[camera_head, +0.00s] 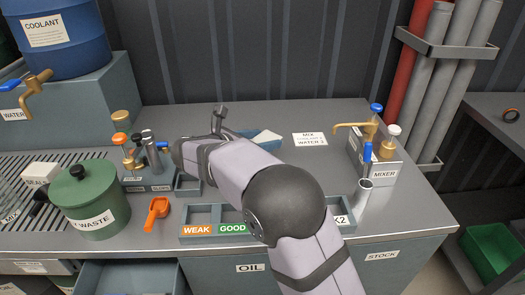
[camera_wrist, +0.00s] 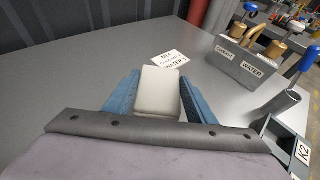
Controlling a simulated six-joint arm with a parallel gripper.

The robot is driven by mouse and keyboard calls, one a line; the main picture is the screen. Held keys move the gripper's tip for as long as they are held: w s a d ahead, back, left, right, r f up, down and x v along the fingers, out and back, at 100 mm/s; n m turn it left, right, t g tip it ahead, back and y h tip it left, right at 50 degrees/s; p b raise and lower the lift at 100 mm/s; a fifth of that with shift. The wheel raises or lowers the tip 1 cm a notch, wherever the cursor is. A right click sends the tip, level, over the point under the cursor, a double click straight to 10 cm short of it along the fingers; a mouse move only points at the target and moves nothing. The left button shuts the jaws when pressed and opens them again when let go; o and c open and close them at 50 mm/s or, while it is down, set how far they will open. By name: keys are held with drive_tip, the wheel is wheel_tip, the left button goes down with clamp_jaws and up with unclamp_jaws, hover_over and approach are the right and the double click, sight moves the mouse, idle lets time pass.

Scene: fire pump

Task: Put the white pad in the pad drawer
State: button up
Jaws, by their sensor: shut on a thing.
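My gripper (camera_wrist: 158,88) has blue fingers, one on each side of a white pad (camera_wrist: 160,95), and is shut on it. In the head view the white pad (camera_head: 267,136) shows between the fingers, over the back middle of the grey counter; part of the gripper is hidden behind my arm. I cannot tell how high the pad is above the counter. An open drawer (camera_head: 125,278) stands out from the counter front at the lower left, far from my gripper. No label naming it as the pad drawer is readable, and its inside is only partly in view.
A green waste pot (camera_head: 88,203) and an orange scoop (camera_head: 157,210) stand above the open drawer. A divided tray (camera_head: 205,215) lies along the front edge. A mixer (camera_head: 382,165) stands at the right. The counter's back right is mostly clear around a flat sign (camera_head: 310,139).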

sight(263, 141)
drive_tip(key=shift+r, duration=1.7)
wheel_tip(263, 141, up, 16)
drive_tip(key=p, duration=1.6)
drive_tip(key=a+f+b, duration=0.1)
drive_tip(key=f+b, duration=0.4)
drive_tip(key=a+f+b, duration=0.1)
drive_tip(key=f+b, duration=0.4)
drive_tip(key=f, duration=0.1)
drive_tip(key=a+f+b, duration=0.1)
drive_tip(key=f+b, duration=0.3)
drive_tip(key=f, duration=0.2)
drive_tip(key=shift+w+a+b, duration=0.1)
drive_tip(key=shift+a+b, duration=0.05)
drive_tip(key=shift+b, duration=0.25)
drive_tip(key=shift+r, duration=0.6)
drive_tip(key=shift+d, duration=0.2)
drive_tip(key=shift+f, duration=5)
